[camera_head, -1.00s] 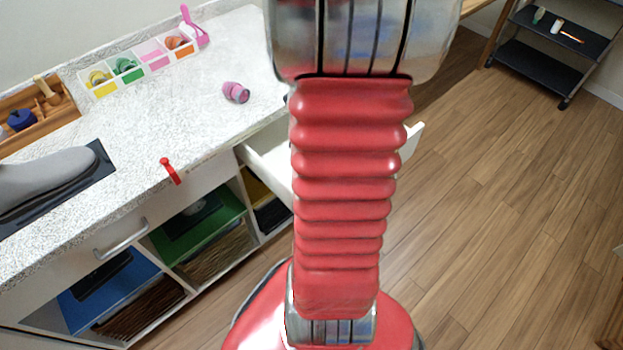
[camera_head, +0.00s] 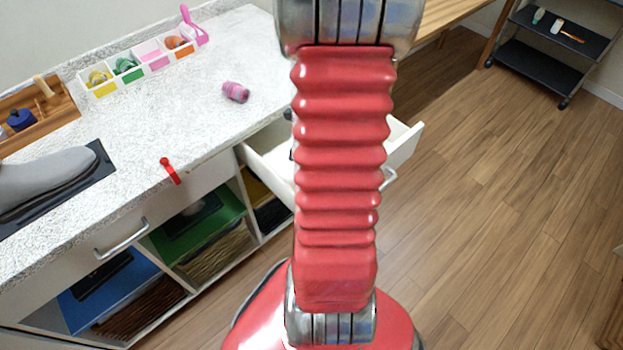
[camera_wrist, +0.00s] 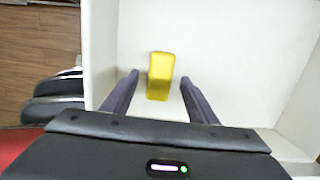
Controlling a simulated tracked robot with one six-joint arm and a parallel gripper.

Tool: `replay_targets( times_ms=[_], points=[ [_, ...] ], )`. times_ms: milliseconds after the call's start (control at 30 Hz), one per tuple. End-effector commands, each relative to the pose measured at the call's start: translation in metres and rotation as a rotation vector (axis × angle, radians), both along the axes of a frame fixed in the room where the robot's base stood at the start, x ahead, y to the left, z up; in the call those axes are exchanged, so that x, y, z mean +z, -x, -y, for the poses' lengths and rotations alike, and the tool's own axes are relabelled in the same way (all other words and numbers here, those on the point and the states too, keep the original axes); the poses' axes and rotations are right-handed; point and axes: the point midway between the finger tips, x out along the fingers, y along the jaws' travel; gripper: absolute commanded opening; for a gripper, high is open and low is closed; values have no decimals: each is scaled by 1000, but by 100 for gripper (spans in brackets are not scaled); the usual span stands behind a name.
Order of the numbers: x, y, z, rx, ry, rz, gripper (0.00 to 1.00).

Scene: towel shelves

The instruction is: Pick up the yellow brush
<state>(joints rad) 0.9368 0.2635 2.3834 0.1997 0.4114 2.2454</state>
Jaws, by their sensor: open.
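A yellow block-shaped thing (camera_wrist: 160,76), which looks like the yellow brush, lies in the open white drawer (camera_wrist: 225,60) in the wrist view. My gripper (camera_wrist: 158,80) is open above the drawer. Its two dark fingers stand on either side of the yellow thing, with gaps between; I cannot tell how far above it they are. In the head view the open drawer (camera_head: 405,147) shows partly behind my red arm, and the brush and my gripper are hidden.
The drawer's white walls stand close around my gripper. The speckled counter (camera_head: 215,120) holds a pink-purple roll (camera_head: 236,92), a red item (camera_head: 170,171), a shoe (camera_head: 50,175), a compartment tray (camera_head: 106,89) and a wooden tray (camera_head: 60,110). Wooden floor lies free at right.

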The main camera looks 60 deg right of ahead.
Motion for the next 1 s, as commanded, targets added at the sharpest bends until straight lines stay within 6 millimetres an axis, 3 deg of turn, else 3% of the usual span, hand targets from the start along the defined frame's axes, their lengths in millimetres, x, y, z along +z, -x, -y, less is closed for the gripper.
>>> replay_targets(
  times_ms=[333,900,1000],
  points=[
    [-29,-3,1,-1,0,0,53],
    [-30,-3,1,-1,1,0,53],
    [-30,-3,1,-1,1,0,47]
  ],
)
